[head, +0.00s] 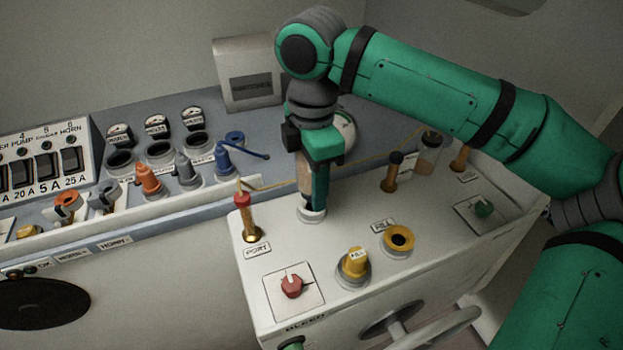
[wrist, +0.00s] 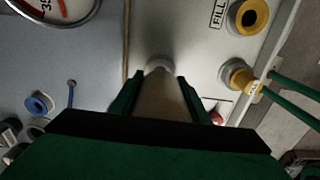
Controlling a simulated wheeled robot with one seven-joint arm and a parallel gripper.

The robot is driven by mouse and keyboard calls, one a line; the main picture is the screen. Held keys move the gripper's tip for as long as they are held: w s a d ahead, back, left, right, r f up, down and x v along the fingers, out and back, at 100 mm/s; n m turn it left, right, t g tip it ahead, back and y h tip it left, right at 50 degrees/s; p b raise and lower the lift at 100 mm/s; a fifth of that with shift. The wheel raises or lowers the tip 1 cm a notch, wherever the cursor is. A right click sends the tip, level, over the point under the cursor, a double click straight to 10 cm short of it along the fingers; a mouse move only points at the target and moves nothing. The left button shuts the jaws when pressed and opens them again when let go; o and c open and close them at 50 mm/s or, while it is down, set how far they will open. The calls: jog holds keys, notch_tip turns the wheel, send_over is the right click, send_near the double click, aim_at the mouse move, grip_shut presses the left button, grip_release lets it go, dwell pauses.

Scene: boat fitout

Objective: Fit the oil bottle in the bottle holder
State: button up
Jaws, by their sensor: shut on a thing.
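My gripper (head: 318,190) points straight down over the white console and is shut on a tan cylinder, which I take to be the oil bottle (head: 304,178). The bottle is upright, with one finger hiding part of it. In the wrist view the bottle (wrist: 160,100) runs between the two green fingers. A pale round ring (head: 311,214), which looks like the bottle holder, sits on the console top directly under the bottle. The bottle's lower end is at or just above this ring; I cannot tell if it is inside.
A red-topped brass fitting (head: 244,213) stands left of the gripper. A dark-topped fitting (head: 392,172) and a clear jar with amber contents (head: 429,153) stand to the right. Yellow fill fittings (head: 398,240) are in front. A thin tan line crosses behind the gripper.

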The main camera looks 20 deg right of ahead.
jog(key=shift+f, duration=1.35)
jog(key=shift+f, duration=0.15)
jog(key=o, duration=1.3)
jog(key=shift+o, duration=0.2)
notch_tip(320, 180, up, 11)
jog(key=shift+f, duration=0.1)
